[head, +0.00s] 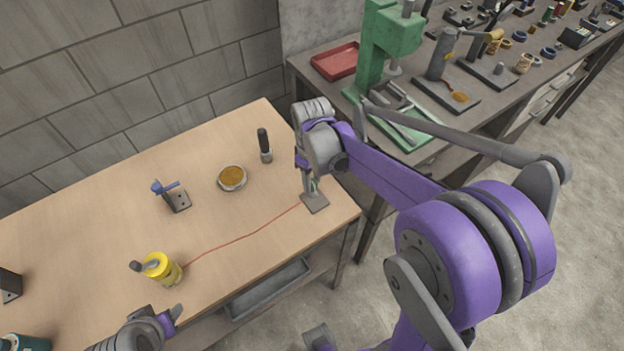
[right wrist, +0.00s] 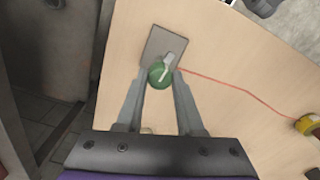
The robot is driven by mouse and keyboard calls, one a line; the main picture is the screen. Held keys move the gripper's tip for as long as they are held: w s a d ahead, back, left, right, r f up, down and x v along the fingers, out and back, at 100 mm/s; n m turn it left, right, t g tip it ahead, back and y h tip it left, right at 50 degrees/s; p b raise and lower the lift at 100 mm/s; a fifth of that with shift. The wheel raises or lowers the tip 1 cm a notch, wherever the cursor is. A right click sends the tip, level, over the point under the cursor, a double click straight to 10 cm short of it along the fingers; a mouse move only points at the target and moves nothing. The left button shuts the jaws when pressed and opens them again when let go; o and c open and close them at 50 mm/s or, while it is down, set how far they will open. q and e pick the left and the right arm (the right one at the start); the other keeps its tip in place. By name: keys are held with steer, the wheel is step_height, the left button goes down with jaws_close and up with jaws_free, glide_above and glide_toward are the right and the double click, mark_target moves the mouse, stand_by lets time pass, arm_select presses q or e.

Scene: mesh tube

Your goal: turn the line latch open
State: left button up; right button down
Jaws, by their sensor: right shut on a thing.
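A latch with a round green knob (right wrist: 158,75) and a pale lever stands on a grey square plate (head: 315,202) near the table's right end. A thin red line (head: 245,237) runs from this plate to a yellow spool (head: 162,268). My right gripper (head: 310,185) comes down over the latch and mostly hides it in the head view. In the right wrist view its two fingers (right wrist: 160,78) are closed in on both sides of the green knob. My left gripper (head: 172,316) is partly in view at the bottom left, away from the latch; its jaw opening is unclear.
On the wooden table (head: 110,215) are a blue-handled bracket (head: 175,197), a round tin (head: 232,177) and a black-handled tool (head: 264,145). A grey bench with a green press (head: 385,45) stands beyond the right end. The table's middle is mostly clear.

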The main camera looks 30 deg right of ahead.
mark_target(312, 182)
steer(key=shift+n, duration=0.9)
steer(key=c, duration=0.5)
jaws_free()
step_height(312, 182, up, 11)
steer(key=shift+f+p, duration=0.1)
steer(key=shift+p, duration=0.25)
steer(key=s+a+f+m+t, duration=0.1)
steer(key=s+a+f+m, duration=0.1)
steer(key=s, duration=0.3)
steer(key=s+a+f+m+t, duration=0.2)
steer(key=s, duration=0.3)
steer(key=s+a+f+m+t+p, duration=0.1)
steer(key=s+a+f+m+t, duration=0.1)
steer(key=s, duration=0.2)
steer(key=shift+s+a+f, duration=0.3)
steer(key=shift+s+f, duration=0.05)
steer(key=shift+s, duration=0.05)
